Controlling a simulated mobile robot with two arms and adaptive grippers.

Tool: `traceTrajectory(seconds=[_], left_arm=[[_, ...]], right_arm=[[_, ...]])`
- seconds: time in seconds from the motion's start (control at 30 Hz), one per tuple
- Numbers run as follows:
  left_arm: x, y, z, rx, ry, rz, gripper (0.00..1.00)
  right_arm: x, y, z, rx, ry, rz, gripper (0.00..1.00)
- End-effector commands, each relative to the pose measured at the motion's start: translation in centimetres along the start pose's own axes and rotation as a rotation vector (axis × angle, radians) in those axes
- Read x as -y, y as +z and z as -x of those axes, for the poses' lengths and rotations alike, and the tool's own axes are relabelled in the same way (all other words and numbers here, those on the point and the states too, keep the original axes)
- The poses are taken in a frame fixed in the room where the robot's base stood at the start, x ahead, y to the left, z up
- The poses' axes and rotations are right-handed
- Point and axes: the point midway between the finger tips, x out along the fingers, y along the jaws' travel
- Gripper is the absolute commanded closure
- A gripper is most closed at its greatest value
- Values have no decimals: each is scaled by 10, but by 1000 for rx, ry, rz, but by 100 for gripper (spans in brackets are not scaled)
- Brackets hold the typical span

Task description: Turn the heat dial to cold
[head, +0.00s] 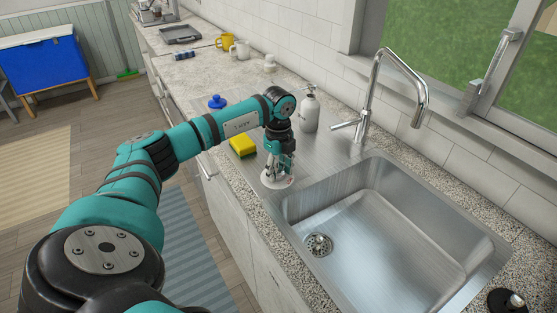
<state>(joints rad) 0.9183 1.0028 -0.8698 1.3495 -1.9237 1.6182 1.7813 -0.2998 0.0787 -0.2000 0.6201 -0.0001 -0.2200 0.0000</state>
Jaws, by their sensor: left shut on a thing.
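My left gripper (277,173) points down over the steel drainboard left of the sink basin. It is shut on a small white round thing (289,182) under its fingertips. The fingers hide much of this thing, and I cannot tell whether it is the heat dial. No other clear heat dial shows. A chrome faucet (376,92) with a side lever (343,126) stands behind the basin, apart from the gripper. My right gripper is not in view.
A yellow sponge (242,147) lies left of the gripper and a soap dispenser (310,112) stands behind it. The steel sink basin (400,235) is empty. A dark round object (507,301) is at bottom right.

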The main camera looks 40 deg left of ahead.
Motion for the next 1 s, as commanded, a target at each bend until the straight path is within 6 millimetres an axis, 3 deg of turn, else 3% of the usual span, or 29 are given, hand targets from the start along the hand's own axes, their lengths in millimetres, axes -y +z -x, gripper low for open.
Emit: traceTrajectory(seconds=[0.33, 0.37, 0.5, 0.83, 1.0], left_arm=[[2, 2, 3, 3, -8, 8, 90], [2, 2, 3, 3, -8, 8, 54], [1, 2, 2, 2, -5, 6, 36], [1, 1, 4, 0, -3, 3, 34], [2, 1, 27, 1, -7, 4, 34]], right_arm=[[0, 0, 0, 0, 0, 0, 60], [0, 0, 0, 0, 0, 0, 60], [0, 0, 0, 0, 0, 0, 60], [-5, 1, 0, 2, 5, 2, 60], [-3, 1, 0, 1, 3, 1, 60]])
